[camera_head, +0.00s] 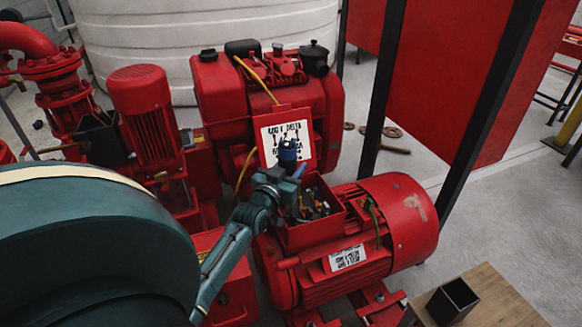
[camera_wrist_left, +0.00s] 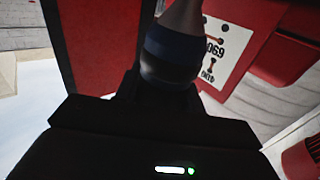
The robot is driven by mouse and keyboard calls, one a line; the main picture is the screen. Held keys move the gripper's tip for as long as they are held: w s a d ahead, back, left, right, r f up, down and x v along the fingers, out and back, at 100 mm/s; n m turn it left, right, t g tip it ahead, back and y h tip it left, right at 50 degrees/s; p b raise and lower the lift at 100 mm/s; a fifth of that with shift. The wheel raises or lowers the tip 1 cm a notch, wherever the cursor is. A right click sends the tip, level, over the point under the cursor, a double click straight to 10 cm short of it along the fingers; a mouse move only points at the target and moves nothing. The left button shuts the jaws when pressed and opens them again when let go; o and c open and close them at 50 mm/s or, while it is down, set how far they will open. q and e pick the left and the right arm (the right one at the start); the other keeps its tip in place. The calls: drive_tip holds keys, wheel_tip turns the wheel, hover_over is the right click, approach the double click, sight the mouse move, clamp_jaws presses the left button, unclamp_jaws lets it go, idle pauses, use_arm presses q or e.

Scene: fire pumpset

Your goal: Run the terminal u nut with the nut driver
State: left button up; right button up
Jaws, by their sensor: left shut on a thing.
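My left gripper (camera_head: 291,176) is shut on the nut driver (camera_head: 287,152), whose dark blue handle stands upright above the open terminal box (camera_head: 335,222) of the red motor (camera_head: 405,215). In the left wrist view the nut driver (camera_wrist_left: 172,52) shows as a dark blue and grey handle between my dark gripper's fingers (camera_wrist_left: 165,88). The driver's lower end is hidden behind the gripper, so I cannot tell whether it touches a nut. Several coloured leads and small terminals (camera_head: 314,207) lie in the box; the terminal u nut is too small to pick out. My right gripper is not in view.
The box's raised red lid with a white label (camera_head: 286,141) stands just behind the driver. A red engine (camera_head: 265,95) rises behind it. A wooden table (camera_head: 490,298) with a black open container (camera_head: 452,301) is at the lower right. Dark posts (camera_head: 381,85) stand behind the motor.

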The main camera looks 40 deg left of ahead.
use_arm(q)
drive_tip(key=shift+f+b, duration=0.3)
drive_tip(key=shift+f, duration=0.1)
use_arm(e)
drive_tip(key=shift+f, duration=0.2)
use_arm(q)
drive_tip(key=shift+f+p, duration=0.1)
drive_tip(key=shift+p, duration=0.45)
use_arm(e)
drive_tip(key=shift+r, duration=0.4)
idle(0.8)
use_arm(q)
drive_tip(key=shift+r+p, duration=1.35)
drive_tip(key=shift+r, duration=0.05)
drive_tip(key=shift+r+p, duration=0.95)
drive_tip(key=shift+p, duration=0.05)
drive_tip(key=shift+r+p, duration=0.55)
drive_tip(key=shift+r, duration=0.2)
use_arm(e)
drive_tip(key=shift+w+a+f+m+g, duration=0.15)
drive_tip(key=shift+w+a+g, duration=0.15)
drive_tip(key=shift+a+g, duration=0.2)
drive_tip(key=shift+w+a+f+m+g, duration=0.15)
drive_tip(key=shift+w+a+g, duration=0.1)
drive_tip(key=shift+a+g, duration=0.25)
